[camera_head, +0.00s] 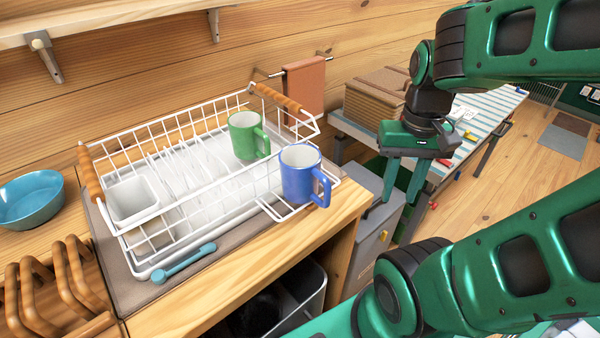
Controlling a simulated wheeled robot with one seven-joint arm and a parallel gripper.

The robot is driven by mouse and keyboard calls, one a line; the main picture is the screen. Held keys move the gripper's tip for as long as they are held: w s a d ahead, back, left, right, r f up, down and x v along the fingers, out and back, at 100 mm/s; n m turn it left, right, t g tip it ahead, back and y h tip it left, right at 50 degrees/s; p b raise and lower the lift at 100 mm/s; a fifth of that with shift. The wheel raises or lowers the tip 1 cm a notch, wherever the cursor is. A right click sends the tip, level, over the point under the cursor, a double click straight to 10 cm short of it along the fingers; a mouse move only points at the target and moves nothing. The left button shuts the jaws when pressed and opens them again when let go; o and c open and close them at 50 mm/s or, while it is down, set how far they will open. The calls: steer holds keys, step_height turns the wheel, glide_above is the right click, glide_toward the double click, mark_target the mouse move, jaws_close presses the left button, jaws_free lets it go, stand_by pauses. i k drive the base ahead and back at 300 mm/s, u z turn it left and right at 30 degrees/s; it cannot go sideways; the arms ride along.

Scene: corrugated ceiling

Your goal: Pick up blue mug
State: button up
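The blue mug (300,175) sits at the right front of the white wire dish rack (205,215), on or in its side holder. Its opening faces up and its handle points to the right and toward me. A green mug (246,136) is in the rack just behind and to the left of it. My gripper (402,196) hangs to the right of the blue mug, past the counter edge. Its two green fingers point down, apart, with nothing between them.
The rack stands on a grey mat on the wooden counter (209,306). A teal brush (183,262) lies in front. A teal bowl (30,199) is at the left. A brown towel (304,88) hangs behind. A grey bin (374,236) stands below my gripper.

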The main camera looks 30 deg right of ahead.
mark_target(301, 174)
steer(key=z, duration=0.8)
steer(key=k, duration=0.4)
steer(key=z, duration=0.45)
